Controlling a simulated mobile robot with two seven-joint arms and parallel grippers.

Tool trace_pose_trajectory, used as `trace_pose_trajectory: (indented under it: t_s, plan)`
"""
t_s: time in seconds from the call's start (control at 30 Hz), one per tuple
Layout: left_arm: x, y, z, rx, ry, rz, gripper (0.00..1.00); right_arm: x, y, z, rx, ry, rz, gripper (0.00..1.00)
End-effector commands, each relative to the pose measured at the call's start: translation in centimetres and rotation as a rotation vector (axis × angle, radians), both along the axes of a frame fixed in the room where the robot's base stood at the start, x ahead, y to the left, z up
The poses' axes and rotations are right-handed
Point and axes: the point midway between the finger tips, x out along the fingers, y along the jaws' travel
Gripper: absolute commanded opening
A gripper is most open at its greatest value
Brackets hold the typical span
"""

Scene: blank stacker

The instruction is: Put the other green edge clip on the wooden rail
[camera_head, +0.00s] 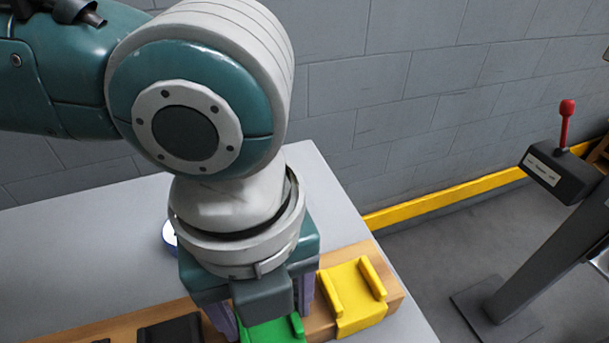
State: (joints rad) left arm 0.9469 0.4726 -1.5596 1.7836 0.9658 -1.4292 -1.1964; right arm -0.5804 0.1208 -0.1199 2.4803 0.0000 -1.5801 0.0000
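The wooden rail (398,293) runs along the bottom of the view on a grey table. A green edge clip (277,332) is at the rail, between a black clip and a yellow clip. My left gripper (262,316) points down over the green clip, with a purple finger on each side of it. The gripper's body hides the back of the clip. I cannot tell whether the fingers press on the clip or stand apart from it, or whether the clip is fully seated. No second green clip shows. My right gripper is not in view.
A yellow clip (352,298) sits on the rail close to the right finger. A black clip (171,331) sits to the left. A round white-and-blue thing (169,236) is partly hidden behind my arm. A post with a red-knobbed lever (566,122) stands at right, off the table.

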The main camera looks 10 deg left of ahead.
Motion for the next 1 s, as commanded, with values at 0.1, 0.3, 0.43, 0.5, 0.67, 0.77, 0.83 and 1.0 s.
trace_pose_trajectory:
  t_s: [0.1,0.3,0.43,0.5,0.67,0.77,0.83,1.0]
  plan:
    - [0.00,-0.01,0.01,0.000,0.000,0.000,0.20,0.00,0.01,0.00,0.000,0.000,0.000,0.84]
    - [0.00,-0.01,-0.11,0.000,0.000,0.000,0.20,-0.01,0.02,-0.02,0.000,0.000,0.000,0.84]
    - [-0.01,-0.01,-0.25,0.000,0.000,0.000,0.20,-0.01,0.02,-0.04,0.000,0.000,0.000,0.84]
    - [-0.01,-0.01,-0.32,0.001,0.001,0.000,0.20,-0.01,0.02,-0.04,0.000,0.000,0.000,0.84]
    - [-0.01,-0.01,-0.49,0.001,0.001,0.000,0.20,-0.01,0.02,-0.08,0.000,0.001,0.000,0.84]
    - [0.00,0.00,-0.47,0.000,0.000,0.000,0.79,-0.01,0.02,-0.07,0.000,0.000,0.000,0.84]
    - [0.00,0.00,-0.46,0.000,0.000,0.000,0.87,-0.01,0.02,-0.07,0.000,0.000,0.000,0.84]
    - [0.00,0.00,-0.45,0.000,0.000,0.000,1.00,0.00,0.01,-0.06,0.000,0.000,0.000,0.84]
